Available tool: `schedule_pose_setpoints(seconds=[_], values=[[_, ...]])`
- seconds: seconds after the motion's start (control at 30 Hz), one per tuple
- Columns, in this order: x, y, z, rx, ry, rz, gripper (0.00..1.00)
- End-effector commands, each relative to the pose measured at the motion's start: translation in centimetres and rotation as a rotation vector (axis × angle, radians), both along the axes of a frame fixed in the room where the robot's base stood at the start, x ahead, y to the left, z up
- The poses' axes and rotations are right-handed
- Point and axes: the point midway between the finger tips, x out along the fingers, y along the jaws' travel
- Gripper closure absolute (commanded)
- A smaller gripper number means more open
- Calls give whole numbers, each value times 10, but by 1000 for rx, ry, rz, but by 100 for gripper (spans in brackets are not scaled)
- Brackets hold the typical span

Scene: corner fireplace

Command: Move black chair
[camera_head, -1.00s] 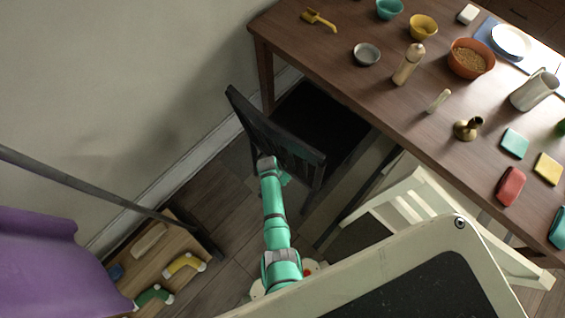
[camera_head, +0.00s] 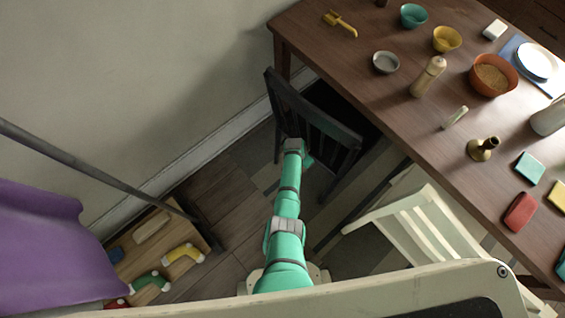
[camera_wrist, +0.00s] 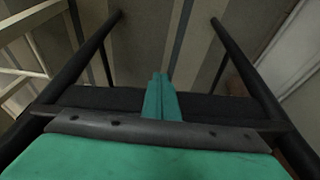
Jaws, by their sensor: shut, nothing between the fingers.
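The black chair (camera_head: 318,120) stands upright at the near left end of the wooden table, with its back toward me and its seat partly under the tabletop. My gripper (camera_head: 306,160) is at the near side of the chair back, below its top rail; the head view does not show clearly whether they touch. In the wrist view my gripper's fingers (camera_wrist: 160,92) are together with nothing between them. They lie in front of a dark crossbar of the black chair (camera_wrist: 95,98), and dark chair bars run along both sides.
The wooden table (camera_head: 400,120) holds bowls, a bottle, a brass candlestick and sponges. A white chair (camera_head: 415,220) stands right of my arm. A wall (camera_head: 150,80) runs along the left. A purple slide-like piece (camera_head: 45,240) and a wooden board with toys (camera_head: 165,235) lie at lower left.

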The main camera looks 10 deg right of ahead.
Motion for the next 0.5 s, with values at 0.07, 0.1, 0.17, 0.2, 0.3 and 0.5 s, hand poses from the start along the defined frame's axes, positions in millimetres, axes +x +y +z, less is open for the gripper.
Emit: schedule_pose_setpoints(seconds=[0.07,0.1,0.17,0.2,0.3,0.5], values=[[-3,-5,-1,0,2,-9,100],[-3,-6,-1,1,2,-12,100],[-5,-8,-1,0,3,-15,100],[-5,-8,-1,1,3,-17,100],[-8,-4,-2,0,3,-20,100],[-18,25,-2,0,3,-12,100]])
